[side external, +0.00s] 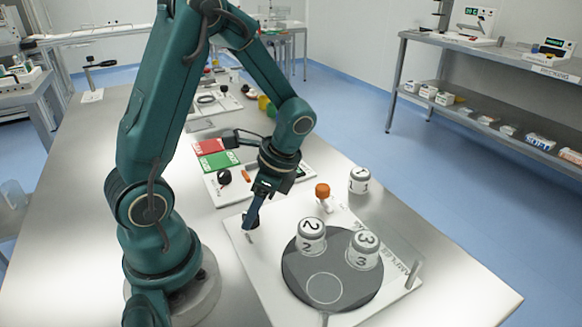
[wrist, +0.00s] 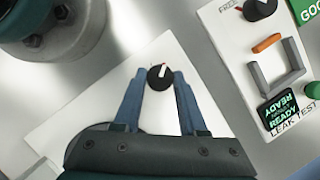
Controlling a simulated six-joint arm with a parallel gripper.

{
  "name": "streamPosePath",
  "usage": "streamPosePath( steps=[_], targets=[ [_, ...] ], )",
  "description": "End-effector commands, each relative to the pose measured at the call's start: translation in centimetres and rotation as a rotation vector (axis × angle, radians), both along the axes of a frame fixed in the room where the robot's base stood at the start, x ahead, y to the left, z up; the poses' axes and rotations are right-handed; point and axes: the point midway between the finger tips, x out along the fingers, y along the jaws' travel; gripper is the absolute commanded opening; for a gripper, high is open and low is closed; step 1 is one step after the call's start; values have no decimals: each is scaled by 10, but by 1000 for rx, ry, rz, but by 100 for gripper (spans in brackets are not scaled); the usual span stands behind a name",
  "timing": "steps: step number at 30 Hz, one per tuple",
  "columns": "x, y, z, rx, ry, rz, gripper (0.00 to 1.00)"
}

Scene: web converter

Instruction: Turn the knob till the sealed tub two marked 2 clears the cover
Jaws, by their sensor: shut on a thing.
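The black knob (side external: 251,221) sits at the left part of the white sampler board (side external: 270,275). My gripper (side external: 254,214) points down over it and is shut on it. In the wrist view the knob (wrist: 160,77), with its white pointer line, lies between the blue fingers of my gripper (wrist: 159,80). Tub two (side external: 311,236), white and marked 2, stands on the dark disc (side external: 345,299) at its back left. Tub three (side external: 364,250) stands to its right. The clear cover (side external: 400,254) is at the disc's right; its exact reach over the tubs is hard to tell.
Tub one (side external: 359,180) stands off the disc, behind it. The leak test board, with a READY display (wrist: 283,110), lies beyond my gripper. An empty ring marks the disc's front.

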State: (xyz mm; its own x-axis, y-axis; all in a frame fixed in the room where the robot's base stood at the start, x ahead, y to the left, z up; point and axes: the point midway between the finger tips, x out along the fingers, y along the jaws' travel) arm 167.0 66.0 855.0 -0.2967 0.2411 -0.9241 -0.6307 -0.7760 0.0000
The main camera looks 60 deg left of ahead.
Motion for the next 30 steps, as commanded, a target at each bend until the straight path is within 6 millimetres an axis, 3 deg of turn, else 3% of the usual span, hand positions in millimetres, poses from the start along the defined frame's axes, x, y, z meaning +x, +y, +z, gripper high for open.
streamPosePath(
  steps=[9,24,25,27,30],
  targets=[
    [-2,0,0,0,5,-106,0],
    [-2,0,0,1,4,-123,0],
    [-2,0,0,1,4,-123,49],
    [-1,0,0,0,4,-121,71],
    [-1,0,0,1,3,-121,71]
  ],
)
